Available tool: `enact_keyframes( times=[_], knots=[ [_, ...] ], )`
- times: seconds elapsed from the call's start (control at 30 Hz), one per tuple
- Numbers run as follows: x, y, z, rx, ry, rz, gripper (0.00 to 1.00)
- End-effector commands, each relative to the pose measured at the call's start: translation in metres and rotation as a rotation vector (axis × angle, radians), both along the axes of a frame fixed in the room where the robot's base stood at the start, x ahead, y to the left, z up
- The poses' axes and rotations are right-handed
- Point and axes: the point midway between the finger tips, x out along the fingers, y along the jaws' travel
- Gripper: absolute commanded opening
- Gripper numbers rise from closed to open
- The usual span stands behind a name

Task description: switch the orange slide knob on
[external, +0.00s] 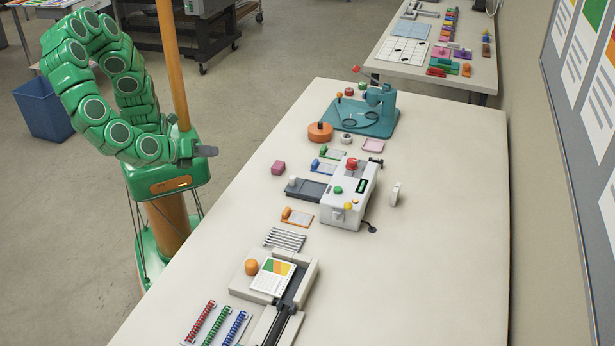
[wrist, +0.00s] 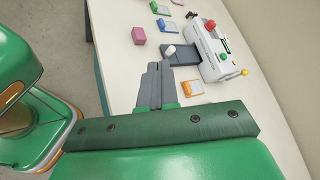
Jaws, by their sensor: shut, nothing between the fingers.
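The orange slide knob (external: 286,213) stands at the left end of its small orange-and-white plate (external: 299,218) on the long white table, in front of the white machine. In the wrist view the orange plate (wrist: 178,95) shows just right of my fingers, small and partly unclear. My gripper (external: 206,151) is shut and empty, raised beside the table's left edge in the external view. In the wrist view the grey fingers of my gripper (wrist: 154,82) are together. They are apart from the knob.
The white machine (external: 345,195) with coloured buttons stands behind the plate. A dark tray with a white knob (external: 291,182), a pink cube (external: 278,168) and blue (external: 322,166) and green slide plates lie farther along. Metal rods (external: 284,239) lie nearer the camera. The table's right side is mostly clear.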

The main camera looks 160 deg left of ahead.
Motion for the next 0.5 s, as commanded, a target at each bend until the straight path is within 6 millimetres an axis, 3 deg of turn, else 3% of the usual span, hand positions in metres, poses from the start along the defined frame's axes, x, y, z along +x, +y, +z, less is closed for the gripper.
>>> enact_keyframes(
  times=[0.5],
  knots=[
    [0.082,-0.020,-0.026,0.216,0.193,-0.302,0.00]
  ],
)
